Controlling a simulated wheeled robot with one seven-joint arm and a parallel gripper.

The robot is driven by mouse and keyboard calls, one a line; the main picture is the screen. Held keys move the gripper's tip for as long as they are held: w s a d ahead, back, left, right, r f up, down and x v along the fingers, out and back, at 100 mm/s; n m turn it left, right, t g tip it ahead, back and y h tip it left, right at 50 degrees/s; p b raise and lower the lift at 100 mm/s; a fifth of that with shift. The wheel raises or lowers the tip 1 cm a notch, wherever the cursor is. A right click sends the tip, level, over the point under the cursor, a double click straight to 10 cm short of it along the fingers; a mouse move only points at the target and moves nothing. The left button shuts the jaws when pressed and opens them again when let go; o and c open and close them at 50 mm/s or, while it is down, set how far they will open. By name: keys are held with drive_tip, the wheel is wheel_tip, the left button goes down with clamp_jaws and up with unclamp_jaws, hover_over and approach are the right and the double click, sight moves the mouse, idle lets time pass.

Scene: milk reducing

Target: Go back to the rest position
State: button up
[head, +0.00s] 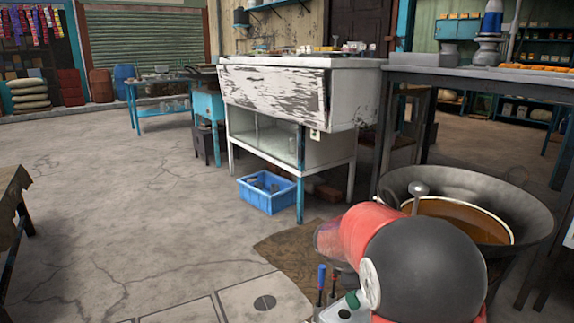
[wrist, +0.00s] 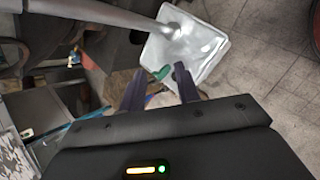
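My gripper (wrist: 158,69) shows in the wrist view with its two dark fingers spread apart. I see nothing clamped between them. A small green piece shows between and beyond the fingertips; I cannot tell its distance. In the head view my red and black arm (head: 425,268) is folded at the lower right, in front of the wide dark pan (head: 535,212). The arm hides part of the pan. My gripper's fingers cannot be made out in the head view.
A white worn cabinet (head: 270,87) stands ahead, with a blue crate (head: 266,205) below it. A grey-topped table (head: 470,76) stands behind the pan. A dark table edge (head: 12,195) is at far left. The concrete floor (head: 130,215) is open at left and centre.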

drive_tip(key=s+a+r+m+y, duration=0.1)
drive_tip(key=s+m, duration=0.4)
drive_tip(key=s, duration=0.5)
drive_tip(key=s+a+r+m+t+y, duration=0.1)
drive_tip(key=s+r+m, duration=0.4)
drive_tip(key=s, duration=0.5)
drive_tip(key=s+a+r+m+y, duration=0.2)
drive_tip(key=s+r+m+y, duration=0.1)
drive_tip(key=s, duration=0.6)
drive_tip(key=shift+s+a+r+m+t+y, duration=0.35)
drive_tip(key=shift+m+y, duration=0.25)
drive_tip(key=shift+m, duration=0.3)
